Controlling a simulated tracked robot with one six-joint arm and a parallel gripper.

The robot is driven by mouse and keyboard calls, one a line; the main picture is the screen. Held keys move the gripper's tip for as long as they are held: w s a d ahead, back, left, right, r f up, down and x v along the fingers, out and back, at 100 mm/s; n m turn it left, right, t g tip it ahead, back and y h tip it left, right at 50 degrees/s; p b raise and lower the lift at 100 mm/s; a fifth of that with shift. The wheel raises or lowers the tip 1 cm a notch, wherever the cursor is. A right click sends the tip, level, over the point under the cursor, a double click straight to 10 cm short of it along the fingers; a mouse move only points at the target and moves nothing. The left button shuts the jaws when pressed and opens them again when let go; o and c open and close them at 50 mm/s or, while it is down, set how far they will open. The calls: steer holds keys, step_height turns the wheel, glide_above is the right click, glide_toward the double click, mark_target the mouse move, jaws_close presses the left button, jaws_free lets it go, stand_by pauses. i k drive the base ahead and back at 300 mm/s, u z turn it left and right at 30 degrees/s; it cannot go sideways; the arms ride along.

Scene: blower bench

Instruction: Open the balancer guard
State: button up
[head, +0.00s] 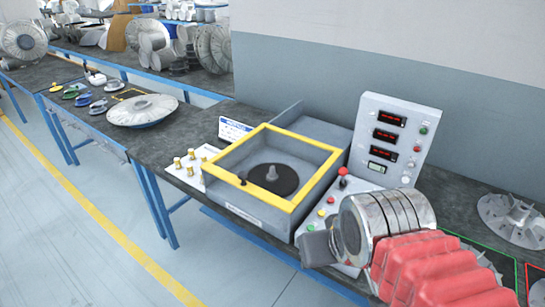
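The balancer is a grey box (248,210) on the bench, in the middle of the head view. Its guard (316,182) is a yellow-framed, see-through lid that lies flat over the box and looks closed. A dark knob (242,178) sits at its front left edge. A dark round plate (273,183) with a grey spindle shows through the guard. My arm comes in from the lower right, with red bellows and metal rings. My gripper (318,248) seems to be the dark grey block at the arm's end, right of the balancer's front corner. Its fingers cannot be made out.
A control panel (392,135) with red displays stands behind right. A button console (340,197) lies between box and arm. Brass weights (185,165) and a white sign (235,130) are at left. An impeller (142,110) lies further left, a finned wheel (512,220) right.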

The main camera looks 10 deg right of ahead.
mark_target(238, 182)
steer(key=k, duration=1.35)
steer(key=u, duration=0.2)
steer(key=i, duration=0.45)
steer(key=u, duration=0.85)
steer(key=i, duration=1.2)
steer(key=u, duration=0.3)
